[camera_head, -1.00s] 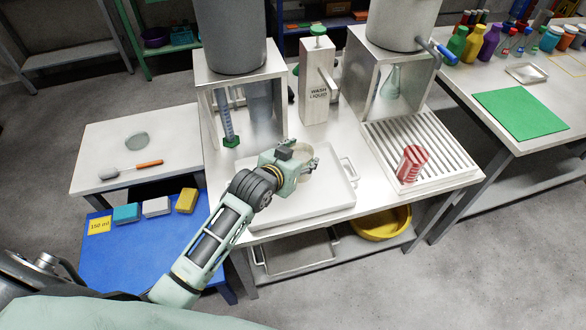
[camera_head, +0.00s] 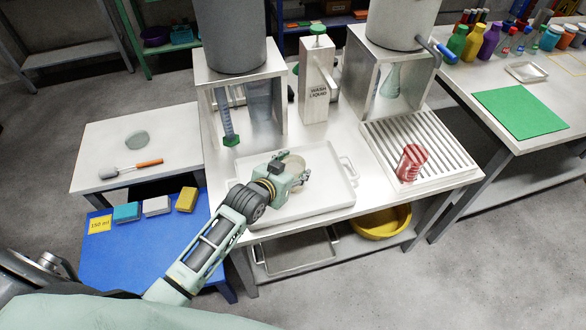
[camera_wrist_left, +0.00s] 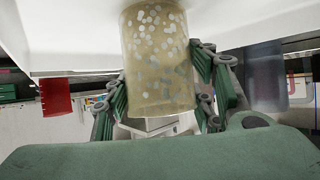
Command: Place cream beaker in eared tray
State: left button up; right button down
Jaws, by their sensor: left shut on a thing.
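The cream beaker (camera_wrist_left: 158,70) is a translucent, speckled cylinder. It shows large in the left wrist view, between the green fingers of my left gripper (camera_wrist_left: 163,85). In the head view the gripper (camera_head: 296,170) is shut around the beaker, which it partly hides, over the middle of the eared tray (camera_head: 325,203). The tray is white and shallow, with loop handles at its ends, and lies on the steel table. In the wrist view the beaker's end is close to a white surface; I cannot tell if it touches. My right gripper is out of view.
A red striped beaker (camera_head: 411,163) stands on the ribbed drain rack (camera_head: 447,160) at the right. A wash liquid dispenser (camera_head: 317,85) and a blue cylinder with a green foot (camera_head: 229,125) stand behind the tray. The tray's front part is clear.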

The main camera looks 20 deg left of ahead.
pick_arm(q)
jog(key=o, duration=1.4)
jog(key=shift+c, duration=0.2)
jog(key=shift+s+r, duration=0.15)
jog(key=shift+r, duration=0.05)
jog(key=v, duration=1.1)
jog(key=shift+s, duration=0.25)
jog(key=shift+a+r, duration=0.1)
jog(key=shift+r, duration=0.05)
